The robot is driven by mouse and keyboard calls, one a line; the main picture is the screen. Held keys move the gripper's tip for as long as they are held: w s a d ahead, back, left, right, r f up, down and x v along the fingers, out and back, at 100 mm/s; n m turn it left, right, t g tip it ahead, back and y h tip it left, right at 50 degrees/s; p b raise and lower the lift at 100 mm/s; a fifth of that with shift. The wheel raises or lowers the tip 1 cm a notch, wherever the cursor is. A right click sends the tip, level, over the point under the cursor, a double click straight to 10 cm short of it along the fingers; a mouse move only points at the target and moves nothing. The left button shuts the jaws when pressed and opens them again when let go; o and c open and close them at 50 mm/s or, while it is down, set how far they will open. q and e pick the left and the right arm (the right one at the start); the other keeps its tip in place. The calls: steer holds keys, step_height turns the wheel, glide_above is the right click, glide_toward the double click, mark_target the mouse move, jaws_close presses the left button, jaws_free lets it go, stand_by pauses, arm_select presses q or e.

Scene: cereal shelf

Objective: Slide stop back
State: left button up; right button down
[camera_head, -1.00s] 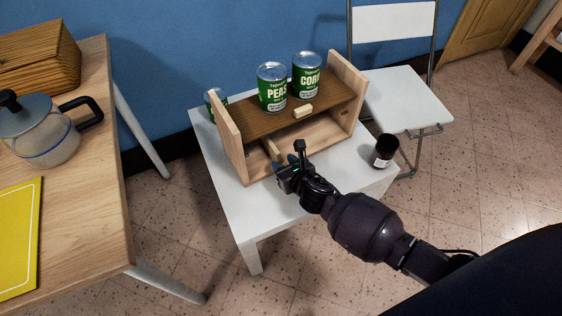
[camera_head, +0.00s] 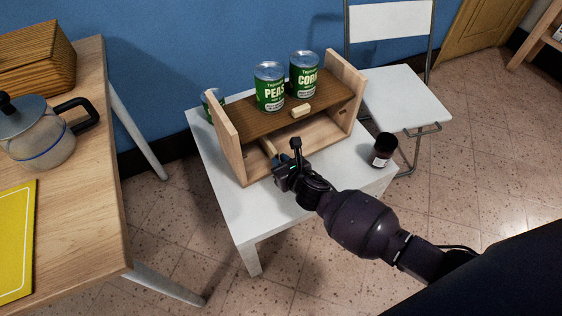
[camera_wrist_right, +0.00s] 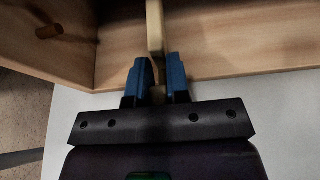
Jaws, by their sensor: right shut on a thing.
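A two-level wooden shelf (camera_head: 341,132) stands on a white table. A pale wooden bar (camera_head: 268,147), which looks like the stop, sits in its lower compartment, left of the middle, pointing from front to back. My right gripper (camera_head: 277,161) is at the shelf's open front. In the right wrist view, its two blue fingers (camera_wrist_right: 157,72) are shut on the near end of the bar (camera_wrist_right: 155,28), one on each side. The bar's far end is hidden under the upper board. My left gripper is not in view.
Another can (camera_head: 213,104) is behind the left panel. A dark jar (camera_head: 383,150) stands right on the white table (camera_head: 250,222).

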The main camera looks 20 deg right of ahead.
steer(key=d, duration=0.5)
steer(key=w+d, duration=0.1)
steer(key=d, duration=1.1)
steer(key=shift+w+d+f, duration=0.15)
steer(key=shift+w+d, duration=0.05)
steer(key=shift+w, duration=0.2)
steer(key=shift+d, duration=0.55)
steer(key=c, duration=1.2)
jaws_free()
steer(key=shift+o, duration=0.6)
steer(key=shift+w, duration=0.1)
